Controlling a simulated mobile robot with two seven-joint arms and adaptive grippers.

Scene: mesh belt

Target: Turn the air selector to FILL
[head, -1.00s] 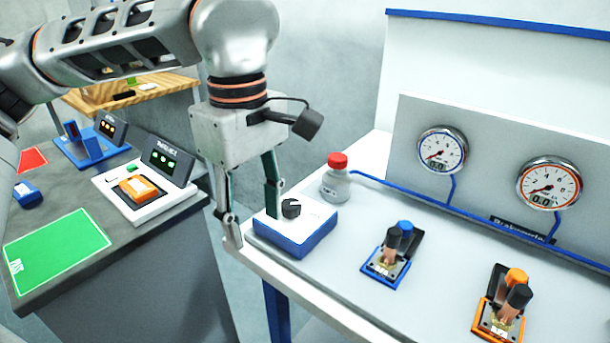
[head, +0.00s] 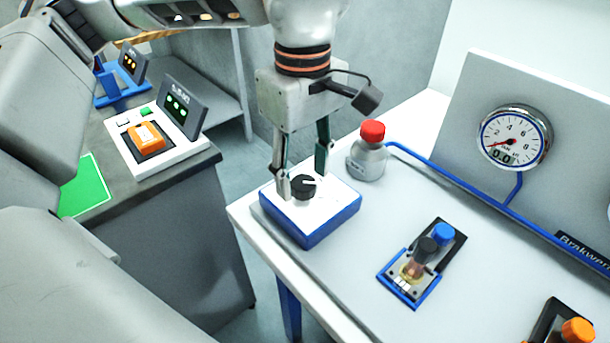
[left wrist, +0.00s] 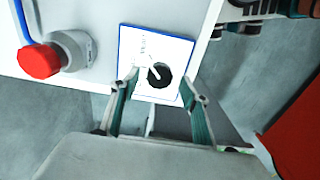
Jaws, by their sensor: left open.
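The air selector is a black round knob (head: 303,187) with a white pointer line, on a white-topped blue box (head: 318,232) at the table's near left corner. In the left wrist view the knob (left wrist: 159,75) lies ahead of my fingers, its pointer angled toward small print on the plate that I cannot read. My left gripper (head: 304,180) is open above the box, its fingers apart on either side of the knob in the head view. In the left wrist view the gripper (left wrist: 160,88) shows nothing held between its fingers. My right gripper is not in view.
A grey bottle-like fitting with a red cap (head: 372,133) stands just behind the box. A blue-framed valve block (head: 418,268) and a gauge (head: 515,138) are to the right. A dark bench (head: 185,240) with a scale stands left, across a gap.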

